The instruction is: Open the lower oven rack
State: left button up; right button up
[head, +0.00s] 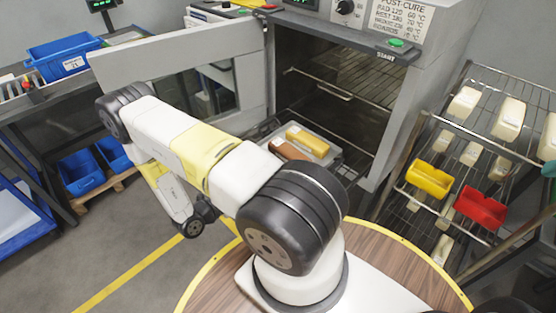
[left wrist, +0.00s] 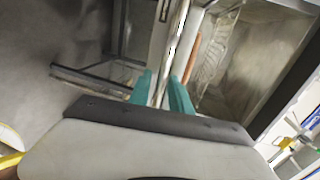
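The oven (head: 375,125) stands open, with its door (head: 175,62) swung out to the left. An upper wire rack (head: 350,75) is inside. The lower rack (head: 352,160) holds a tray with a brown and a yellow piece near the oven mouth; my left arm partly covers it. My left gripper is hidden behind my arm in the head view. In the left wrist view its two teal fingers (left wrist: 162,92) are apart, with a pale metal bar (left wrist: 177,40) running between them in the picture. I cannot tell whether they touch it.
A wire shelf rack (head: 465,130) with pale blocks and yellow and red bins stands at the right. A bench with a blue bin (head: 62,58) is at the left, with more blue bins below. Grey floor is clear at lower left.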

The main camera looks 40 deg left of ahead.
pick_arm(q)
jog(key=shift+s, duration=0.1)
jog(key=v, duration=0.7)
jog(key=shift+s, duration=0.3)
jog(key=shift+a+r, duration=0.1)
jog(key=shift+r, duration=0.05)
